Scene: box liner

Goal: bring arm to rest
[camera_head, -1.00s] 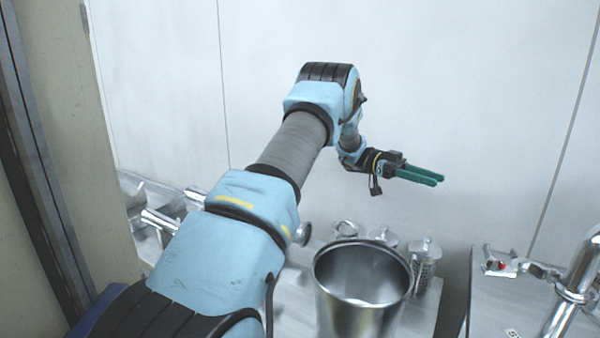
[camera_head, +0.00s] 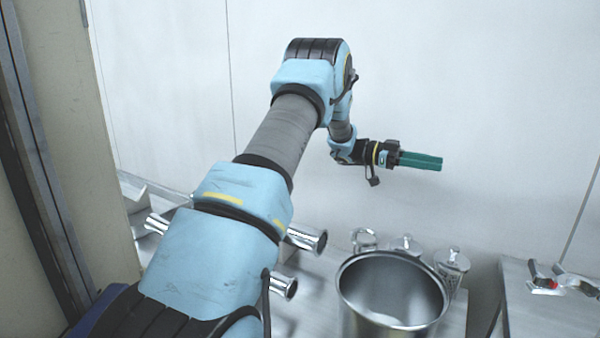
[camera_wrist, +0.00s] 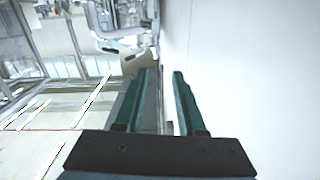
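My arm reaches out over the counter, and my gripper (camera_head: 438,162) points to the right, in front of the pale wall. In the head view its two green fingers line up, one nearly hiding the other. In the wrist view my gripper (camera_wrist: 164,73) shows both fingers with a gap between them and nothing held. The gripper is high above the counter, up and to the right of the steel bin, touching nothing that I can see.
An open steel bin (camera_head: 350,308) stands below, with small lidded metal canisters (camera_head: 452,264) behind it. Metal fittings (camera_head: 306,238) lie beside my arm. Another counter (camera_head: 535,312) with a tap-like fitting is at right. The white wall (camera_head: 480,80) is behind.

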